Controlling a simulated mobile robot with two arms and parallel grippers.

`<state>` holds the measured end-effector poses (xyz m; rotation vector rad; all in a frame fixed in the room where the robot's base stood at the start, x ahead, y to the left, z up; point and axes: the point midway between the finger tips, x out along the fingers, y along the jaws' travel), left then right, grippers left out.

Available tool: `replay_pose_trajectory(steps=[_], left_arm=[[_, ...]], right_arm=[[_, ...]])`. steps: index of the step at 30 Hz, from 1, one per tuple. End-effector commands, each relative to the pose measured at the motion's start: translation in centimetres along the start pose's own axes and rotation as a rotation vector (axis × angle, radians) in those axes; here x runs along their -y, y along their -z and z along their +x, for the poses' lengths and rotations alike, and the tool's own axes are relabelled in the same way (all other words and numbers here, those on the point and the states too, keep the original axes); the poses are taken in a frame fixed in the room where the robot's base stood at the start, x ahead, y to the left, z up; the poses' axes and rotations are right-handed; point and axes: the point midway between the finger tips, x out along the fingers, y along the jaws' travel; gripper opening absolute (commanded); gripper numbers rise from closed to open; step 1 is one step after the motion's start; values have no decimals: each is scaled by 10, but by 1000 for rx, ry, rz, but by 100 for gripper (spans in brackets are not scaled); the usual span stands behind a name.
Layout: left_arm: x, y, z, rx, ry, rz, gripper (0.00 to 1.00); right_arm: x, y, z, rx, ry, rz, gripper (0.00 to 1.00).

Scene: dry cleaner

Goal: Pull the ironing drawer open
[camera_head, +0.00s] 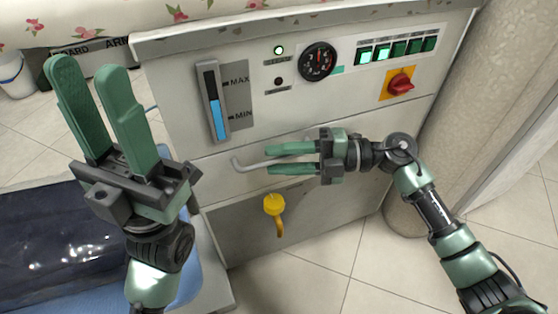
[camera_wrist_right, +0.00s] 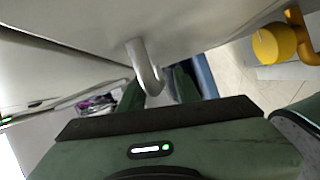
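The ironing drawer (camera_head: 218,188) is the pale front panel below the control panel, and it looks flush with the machine. Its grey bar handle (camera_head: 240,165) sticks out, with its bent left end visible. My right gripper (camera_head: 270,159) is at the handle, its green fingers apart, one above and one below the bar. In the right wrist view the handle (camera_wrist_right: 145,65) runs down between the two fingers; I cannot tell whether they touch it. The rest of the handle is hidden by the gripper. My left gripper (camera_head: 88,70) is raised at the left, open and empty.
Above the drawer are a gauge (camera_head: 318,62), a red knob (camera_head: 400,84) and lit switches. A yellow valve knob (camera_head: 273,205) sits below the handle. A dark garment (camera_head: 60,240) lies at lower left. Tiled floor (camera_head: 300,280) in front is clear.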

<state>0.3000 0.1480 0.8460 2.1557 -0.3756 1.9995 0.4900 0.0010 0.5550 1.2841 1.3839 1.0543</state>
Motion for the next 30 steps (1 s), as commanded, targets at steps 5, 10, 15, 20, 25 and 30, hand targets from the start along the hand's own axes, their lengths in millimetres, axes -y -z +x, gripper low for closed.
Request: replay_pose_trajectory(steps=[5,10,15,20,25,30], left_arm=[[0,-1,0,0,-1,0,36],[0,-1,1,1,-1,0,36],[0,-1,0,0,-1,0,36],[0,-1,0,0,-1,0,36],[0,0,0,-1,-1,0,36],[0,0,0,-1,-1,0,36]], right_arm=[[-1,0,4,1,-1,0,33],[-1,0,3,1,-1,0,21],[-1,0,3,1,-1,0,0],[0,0,3,1,-1,0,0],[0,0,3,1,-1,0,0],[0,0,3,1,-1,0,0]])
